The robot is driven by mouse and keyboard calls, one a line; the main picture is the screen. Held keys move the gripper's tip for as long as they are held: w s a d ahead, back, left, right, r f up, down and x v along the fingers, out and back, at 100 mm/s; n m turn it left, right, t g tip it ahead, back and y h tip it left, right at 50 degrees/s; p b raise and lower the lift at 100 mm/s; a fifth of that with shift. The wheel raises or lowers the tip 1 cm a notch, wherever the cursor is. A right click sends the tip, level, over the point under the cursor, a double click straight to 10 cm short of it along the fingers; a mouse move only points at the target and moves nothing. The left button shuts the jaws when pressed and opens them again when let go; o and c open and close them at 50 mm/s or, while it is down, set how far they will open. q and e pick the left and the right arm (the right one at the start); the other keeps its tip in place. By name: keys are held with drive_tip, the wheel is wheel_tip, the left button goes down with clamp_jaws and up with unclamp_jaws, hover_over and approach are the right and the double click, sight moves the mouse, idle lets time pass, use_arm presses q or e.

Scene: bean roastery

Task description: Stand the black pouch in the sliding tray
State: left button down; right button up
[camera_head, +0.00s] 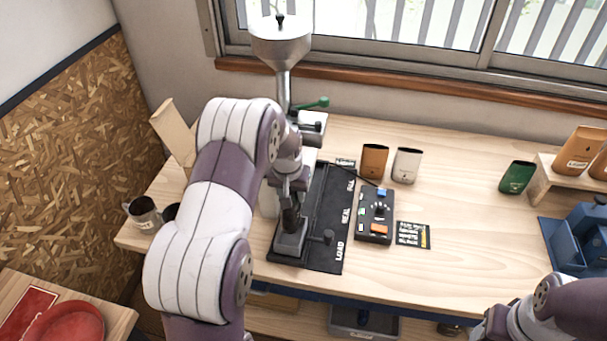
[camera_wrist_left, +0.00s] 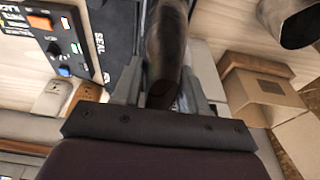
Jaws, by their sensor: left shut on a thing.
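The black pouch (camera_wrist_left: 166,45) is between the fingers of my left gripper (camera_wrist_left: 162,88), which is shut on it. In the head view the pouch (camera_head: 291,217) looks dark and roughly upright, partly hidden by my gripper (camera_head: 291,190). The sliding tray (camera_head: 289,246) is a grey carriage near the LOAD end of the black track plate (camera_head: 327,225). The pouch's lower end is at or just above the tray; I cannot tell whether it touches the tray's floor. My right arm shows at the lower right, but its gripper is out of view.
A control box (camera_head: 375,216) and a label card (camera_head: 412,235) lie right of the track. An orange pouch (camera_head: 374,160) and white pouch (camera_head: 407,165) stand behind. A hopper (camera_head: 281,48) rises over the far end. A metal cup (camera_head: 143,213) and cardboard box (camera_head: 172,135) are left.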

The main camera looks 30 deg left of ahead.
use_arm(q)
drive_tip(key=shift+r, duration=0.3)
drive_tip(key=shift+s+r, duration=0.1)
drive_tip(key=shift+s, duration=0.35)
drive_tip(key=b+x, duration=0.3)
drive_tip(key=x, duration=0.1)
drive_tip(key=shift+d, duration=0.1)
drive_tip(key=shift+s+f+b, duration=0.2)
drive_tip(key=shift+f+b, duration=0.2)
drive_tip(key=shift+f, duration=0.4)
use_arm(e)
drive_tip(key=f, duration=0.3)
drive_tip(key=shift+s+f, duration=0.15)
drive_tip(key=shift+s, duration=0.25)
use_arm(q)
drive_tip(key=shift+w, duration=0.1)
